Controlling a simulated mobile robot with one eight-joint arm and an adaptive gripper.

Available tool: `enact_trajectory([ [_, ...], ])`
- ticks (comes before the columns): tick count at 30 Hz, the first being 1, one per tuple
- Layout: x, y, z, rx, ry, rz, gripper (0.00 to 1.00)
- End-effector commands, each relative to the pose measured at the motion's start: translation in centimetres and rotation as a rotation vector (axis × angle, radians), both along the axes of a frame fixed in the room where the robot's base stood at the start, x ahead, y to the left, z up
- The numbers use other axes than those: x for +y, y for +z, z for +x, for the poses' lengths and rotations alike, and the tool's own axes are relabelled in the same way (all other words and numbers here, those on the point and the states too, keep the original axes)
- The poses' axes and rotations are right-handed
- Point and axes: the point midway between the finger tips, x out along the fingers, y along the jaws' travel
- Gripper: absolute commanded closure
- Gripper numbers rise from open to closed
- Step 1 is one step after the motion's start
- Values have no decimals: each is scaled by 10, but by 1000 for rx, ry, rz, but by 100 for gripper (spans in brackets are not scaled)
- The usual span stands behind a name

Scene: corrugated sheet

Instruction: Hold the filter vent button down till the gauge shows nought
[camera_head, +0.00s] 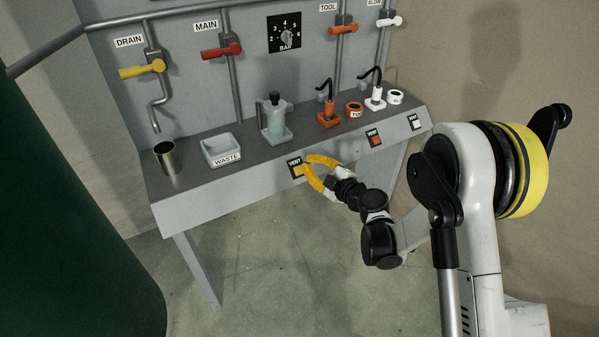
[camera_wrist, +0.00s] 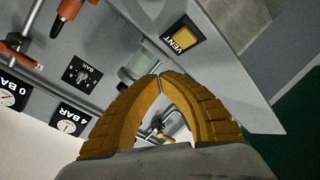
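The filter (camera_head: 276,122), a clear bowl with a dark top, stands on the bench ledge. Below it on the sloped front is a yellow button (camera_head: 298,171) marked VENT; it also shows in the wrist view (camera_wrist: 184,38). My gripper (camera_head: 305,163) has its yellow fingertips together at this button. In the wrist view the tips (camera_wrist: 160,76) meet and appear just short of the button; I cannot tell if they touch it. Two dial panels show there, one marked 0 BAR (camera_wrist: 12,95) and one marked 4 BAR (camera_wrist: 70,119). Their needles are too small to read surely.
Orange (camera_head: 375,140) and white (camera_head: 415,122) vent buttons sit further right. A WASTE tray (camera_head: 221,150) and a metal cup (camera_head: 167,158) stand left on the ledge. DRAIN (camera_head: 142,70), MAIN (camera_head: 222,50) and TOOL (camera_head: 343,29) valve handles and a BAR knob (camera_head: 286,38) are behind.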

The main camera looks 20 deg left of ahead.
Motion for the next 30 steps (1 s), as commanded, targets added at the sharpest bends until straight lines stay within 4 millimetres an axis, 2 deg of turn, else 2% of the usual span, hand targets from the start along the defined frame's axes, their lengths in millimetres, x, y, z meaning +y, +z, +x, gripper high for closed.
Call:
enact_trajectory([
  [6, 17, -24, 14, 0, 1, 1, 100],
  [12, 27, -37, 23, 1, 0, 1, 100],
  [30, 30, -39, 25, 1, 0, 1, 100],
])
